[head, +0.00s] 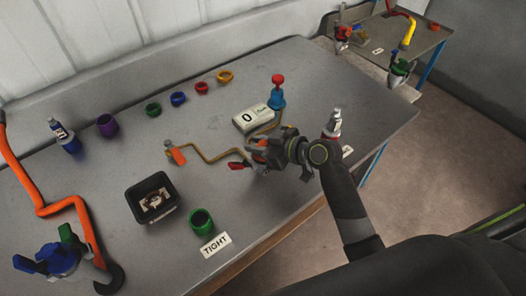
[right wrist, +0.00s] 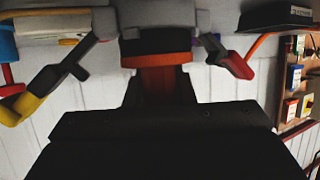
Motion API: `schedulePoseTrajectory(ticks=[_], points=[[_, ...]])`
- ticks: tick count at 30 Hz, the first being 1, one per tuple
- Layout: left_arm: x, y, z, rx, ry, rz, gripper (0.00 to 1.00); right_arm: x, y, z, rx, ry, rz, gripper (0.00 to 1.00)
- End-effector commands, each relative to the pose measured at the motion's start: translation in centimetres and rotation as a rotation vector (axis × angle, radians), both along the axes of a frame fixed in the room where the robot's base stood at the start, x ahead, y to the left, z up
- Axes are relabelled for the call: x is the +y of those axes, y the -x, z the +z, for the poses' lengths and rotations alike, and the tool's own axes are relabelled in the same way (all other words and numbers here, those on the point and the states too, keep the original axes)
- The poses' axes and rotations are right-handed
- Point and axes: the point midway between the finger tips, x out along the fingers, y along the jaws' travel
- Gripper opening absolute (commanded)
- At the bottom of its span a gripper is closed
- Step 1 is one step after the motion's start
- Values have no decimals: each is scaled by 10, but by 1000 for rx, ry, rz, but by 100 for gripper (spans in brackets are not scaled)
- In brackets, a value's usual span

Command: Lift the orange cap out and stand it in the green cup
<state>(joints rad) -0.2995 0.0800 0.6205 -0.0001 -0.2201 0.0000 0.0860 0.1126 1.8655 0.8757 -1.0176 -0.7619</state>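The orange cap (right wrist: 163,75) shows in the right wrist view between the two dark fingers of my right gripper (right wrist: 160,92), with the fingers against its sides. Its wide band is at the mouth of a grey body (right wrist: 165,15) that has levers with coloured tips. I cannot tell whether there is a gap. In the head view, my right gripper (head: 262,153) is over this fitting at the end of the brass pipe (head: 212,154) and largely hides the cap. The green cup (head: 202,222) stands open and upright near the front edge. My left gripper is not in view.
A black box (head: 142,211) stands left of the green cup, and a TIGHT label (head: 215,245) lies in front. Several coloured rings, a purple cup (head: 107,124) and a white display box (head: 244,122) stand farther back. An orange pipe (head: 68,204) runs along the left.

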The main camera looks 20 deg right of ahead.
Motion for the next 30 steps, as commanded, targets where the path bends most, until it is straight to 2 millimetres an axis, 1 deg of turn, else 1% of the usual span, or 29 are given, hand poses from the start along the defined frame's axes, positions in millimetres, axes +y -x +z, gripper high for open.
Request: schedulePoseTrajectory(ticks=[1, 3, 10, 13, 17, 21, 24, 27, 30], points=[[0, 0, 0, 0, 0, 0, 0, 0, 0, 0, 0, 0, 0, 9], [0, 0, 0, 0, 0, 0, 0, 0, 0, 0, 0, 0, 0, 0], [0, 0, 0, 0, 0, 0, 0, 0, 0, 1, -1, 0, 0, 0], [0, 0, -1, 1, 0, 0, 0, 0, -1, 9, -4, 0, 1, 0], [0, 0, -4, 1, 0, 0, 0, 0, 0, 29, -8, 2, 2, 0], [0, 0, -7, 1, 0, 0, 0, 0, -1, 59, -10, 3, 3, 0], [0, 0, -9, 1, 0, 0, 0, 0, -1, 77, -7, 1, 2, 0], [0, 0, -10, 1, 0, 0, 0, 0, -1, 90, -5, 0, 2, 0], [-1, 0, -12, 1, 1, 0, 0, 0, 0, 97, -3, -1, 2, 0]])
